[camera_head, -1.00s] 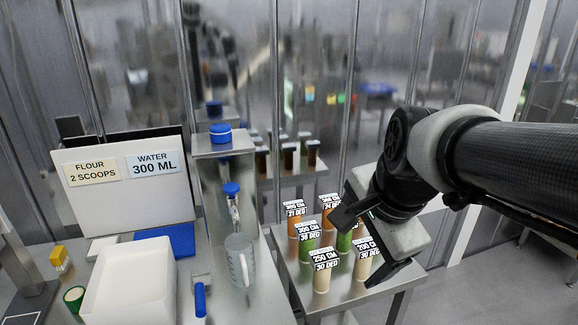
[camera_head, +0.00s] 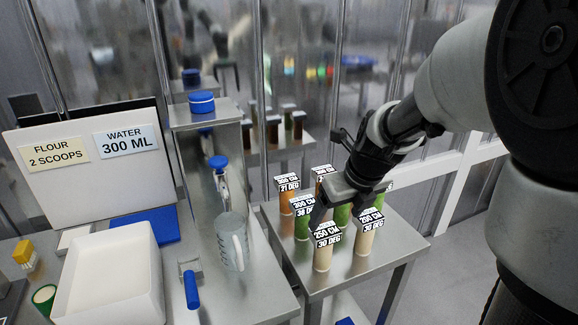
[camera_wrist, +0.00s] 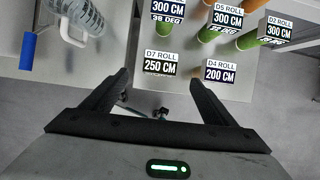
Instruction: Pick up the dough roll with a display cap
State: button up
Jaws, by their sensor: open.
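Several upright dough rolls with black-and-white display caps stand on a steel side table (camera_head: 390,262). Two cream rolls are in front: the 250 CM roll (camera_head: 322,257) at left and another (camera_head: 364,243) at right, capped 200 CM in the wrist view (camera_wrist: 219,71). Green rolls (camera_head: 302,222) stand behind them and orange rolls (camera_head: 285,200) at the back. My gripper (camera_head: 345,210) is open and empty above the group, partly hiding the middle rolls. In the wrist view, the D7 ROLL 250 CM cap (camera_wrist: 162,64) shows beyond and between my open fingers (camera_wrist: 158,82).
A steel counter at left holds a white bin (camera_head: 110,278), a clear measuring jug (camera_head: 232,243), a blue-handled tool (camera_head: 191,288) and a board with FLOUR and WATER labels (camera_head: 90,155). A reflective wall with metal posts stands behind. Open floor lies right of the side table.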

jog(key=b+x, duration=0.1)
jog(key=x, duration=0.9)
jog(key=shift+w, duration=0.45)
jog(key=shift+a, duration=0.1)
jog(key=shift+c, duration=0.5)
jog(key=c, duration=1.6)
